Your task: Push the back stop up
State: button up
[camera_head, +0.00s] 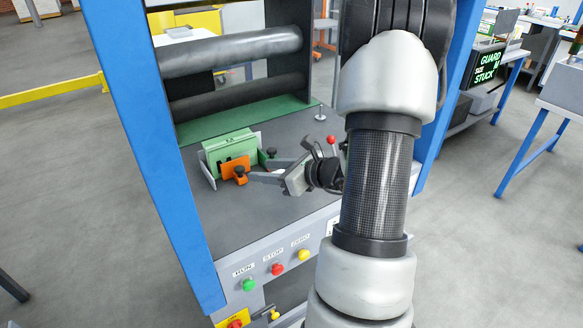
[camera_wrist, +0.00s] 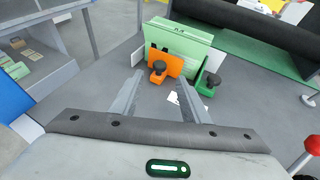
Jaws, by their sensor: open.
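A light green stack of sheets or block (camera_head: 229,147) stands upright on the machine's grey bed, between thin pale side plates (camera_head: 210,168). An orange stop with a black knob (camera_head: 235,168) is at its front face. A dark green stop with a black knob (camera_head: 270,158) is at its right. No label shows which is the back stop. My gripper (camera_head: 260,169) is open and empty, low over the bed in front of these stops. In the wrist view its fingers (camera_wrist: 160,90) point towards the orange stop (camera_wrist: 164,66); the dark green stop (camera_wrist: 205,85) is just beyond the right finger.
Dark rollers (camera_head: 230,52) cross behind the bed. Blue posts (camera_head: 150,150) frame both sides. A red-knobbed lever (camera_head: 331,140) stands right of my gripper. Green, red and yellow buttons (camera_head: 277,268) line the front panel. The bed's front left is clear. A screen (camera_head: 488,66) reads "GUARD", "SIZE", "STUCK".

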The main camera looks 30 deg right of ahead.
jog(key=p+v, duration=0.1)
jog(key=v, duration=0.8)
jog(key=shift+s, duration=0.2)
jog(key=shift+d+r, duration=0.1)
